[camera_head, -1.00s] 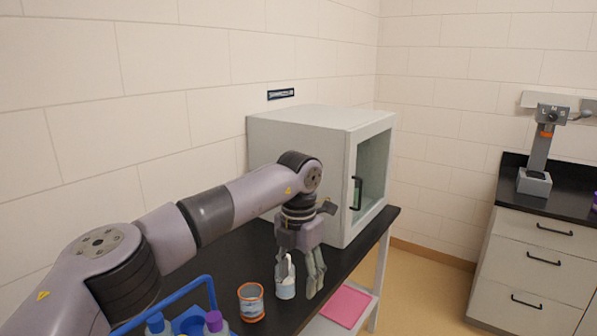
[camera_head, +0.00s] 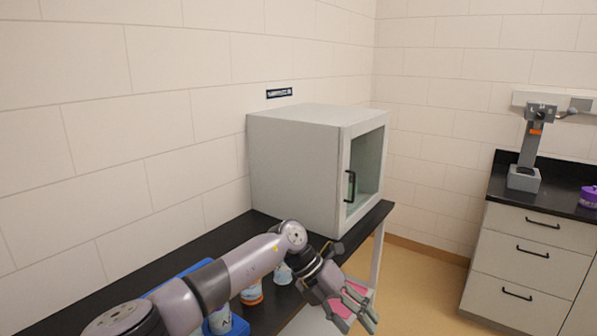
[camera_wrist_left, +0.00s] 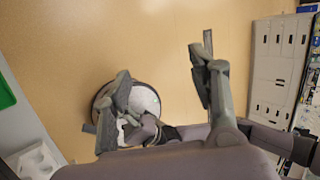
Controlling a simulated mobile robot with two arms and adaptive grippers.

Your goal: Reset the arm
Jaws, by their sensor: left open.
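My left arm reaches in from the lower left in the head view. Its gripper (camera_head: 354,309) is open and empty, past the front edge of the black bench (camera_head: 262,224), above the lower shelf side. In the left wrist view the two fingers of the left gripper (camera_wrist_left: 165,90) stand wide apart with tan floor behind them. My right gripper does not show clearly in the head view.
A grey cabinet (camera_head: 296,165) with a glass door stands on the bench. A white cup (camera_head: 283,273) and an orange-rimmed cup (camera_head: 252,293) stand close behind my arm, partly hidden. A blue rack (camera_head: 238,327) is beside them. A drawer counter (camera_head: 525,250) stands at right.

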